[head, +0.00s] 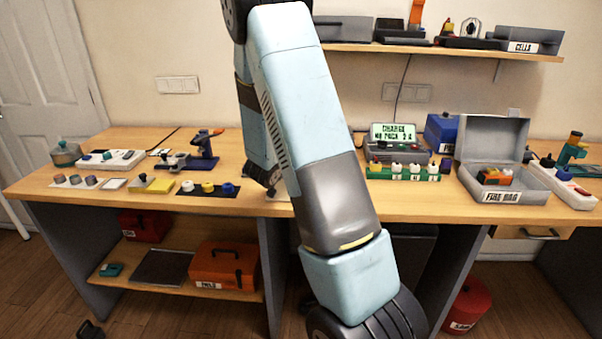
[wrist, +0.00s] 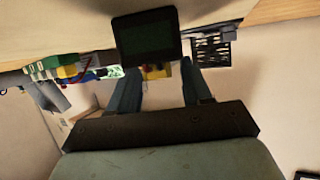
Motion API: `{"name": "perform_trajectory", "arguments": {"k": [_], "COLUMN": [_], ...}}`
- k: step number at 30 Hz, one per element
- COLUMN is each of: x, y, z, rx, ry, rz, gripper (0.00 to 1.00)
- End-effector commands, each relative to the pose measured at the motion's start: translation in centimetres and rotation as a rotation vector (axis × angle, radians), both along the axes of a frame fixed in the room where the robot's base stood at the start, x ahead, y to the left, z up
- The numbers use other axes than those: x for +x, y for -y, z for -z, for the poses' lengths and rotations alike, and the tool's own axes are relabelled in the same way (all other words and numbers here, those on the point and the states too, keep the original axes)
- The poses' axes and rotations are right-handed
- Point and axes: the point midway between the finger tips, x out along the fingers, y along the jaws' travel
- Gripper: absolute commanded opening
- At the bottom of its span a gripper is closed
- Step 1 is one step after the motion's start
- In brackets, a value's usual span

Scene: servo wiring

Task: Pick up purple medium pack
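Beyond the fingertips are a dark rectangular screen (wrist: 148,36) and small yellow things (wrist: 156,73), apart from the fingers as far as I can tell. In the head view my arm crosses the middle and hides part of the bench. My gripper is not clearly seen there. An open grey case (head: 500,142) labelled FIRE BAG holds small orange and dark things (head: 494,176).
The wooden bench (head: 330,207) carries a charger with a green display (head: 393,132), a green rack (head: 404,173) and a blue box (head: 440,132). A wall shelf (head: 450,50) holds grey trays, one labelled CELLS. An orange toolbox (head: 224,265) sits on the lower shelf.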

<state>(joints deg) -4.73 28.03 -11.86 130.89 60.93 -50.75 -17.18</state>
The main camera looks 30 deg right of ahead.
Motion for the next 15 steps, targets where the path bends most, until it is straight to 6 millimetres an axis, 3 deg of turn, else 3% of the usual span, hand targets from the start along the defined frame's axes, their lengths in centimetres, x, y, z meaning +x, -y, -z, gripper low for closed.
{"name": "perform_trajectory", "arguments": {"k": [2, 13, 15], "x": [-0.01, -0.02, 0.00], "y": [0.01, 0.00, 0.02], "z": [0.00, 0.00, -0.06], "rx": [0.000, 0.000, 0.000], "ry": [0.000, 0.000, 0.001], "rz": [0.000, 0.000, 0.000], "gripper": [0.35, 0.00, 0.00]}}
